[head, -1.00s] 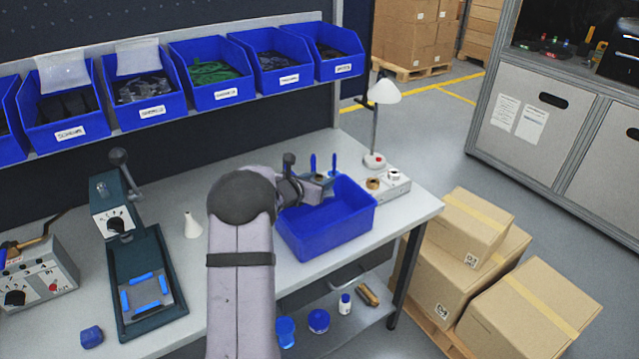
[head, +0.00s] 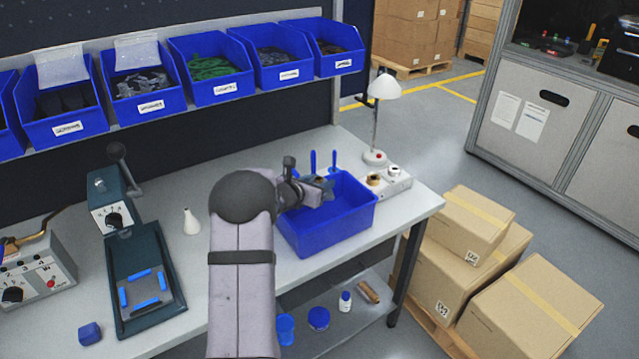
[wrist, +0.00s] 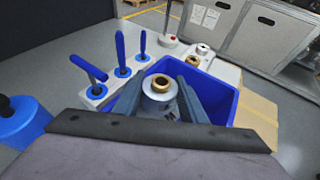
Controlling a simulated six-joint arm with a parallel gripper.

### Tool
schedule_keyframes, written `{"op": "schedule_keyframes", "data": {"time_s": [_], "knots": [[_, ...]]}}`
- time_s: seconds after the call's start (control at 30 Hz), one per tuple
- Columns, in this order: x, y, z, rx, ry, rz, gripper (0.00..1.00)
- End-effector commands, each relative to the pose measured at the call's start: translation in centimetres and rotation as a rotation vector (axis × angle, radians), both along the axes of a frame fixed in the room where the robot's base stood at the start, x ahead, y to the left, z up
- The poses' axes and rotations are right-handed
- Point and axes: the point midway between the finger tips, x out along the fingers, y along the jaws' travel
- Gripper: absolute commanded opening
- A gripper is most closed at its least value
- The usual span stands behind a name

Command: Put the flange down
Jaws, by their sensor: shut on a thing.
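My gripper (wrist: 158,95) is shut on the flange (wrist: 157,100), a silver-grey round part with a brass-coloured ring at its top, seen between the two fingers in the wrist view. In the head view my gripper (head: 322,190) is over the blue bin (head: 335,236) on the right of the bench, near its back rim. The bin also shows behind and beside the fingers in the wrist view (wrist: 222,103). The flange is mostly hidden by the gripper in the head view. I cannot tell whether it touches the bin.
A light block (head: 395,186) with a brass ring and a silver ring stands right of the bin, near the lamp (head: 384,90). Blue-handled tools (wrist: 121,52) stand upright behind the bin. A white cone-shaped bottle (head: 191,223) and a dark press fixture (head: 148,285) are to the left.

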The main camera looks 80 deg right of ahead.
Motion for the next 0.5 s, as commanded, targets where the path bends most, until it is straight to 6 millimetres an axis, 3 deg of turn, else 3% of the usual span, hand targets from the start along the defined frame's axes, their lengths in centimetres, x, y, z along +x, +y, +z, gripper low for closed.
{"op": "schedule_keyframes", "data": {"time_s": [0.23,0.27,0.33,0.5], "knots": [[0.00,-0.07,-0.03,-0.004,0.000,0.000,0.03],[0.00,0.01,-0.22,0.000,0.000,0.000,0.40],[0.00,0.01,-0.22,0.000,0.000,0.000,0.57],[0.00,0.00,-0.23,0.000,0.000,0.000,0.57]]}}
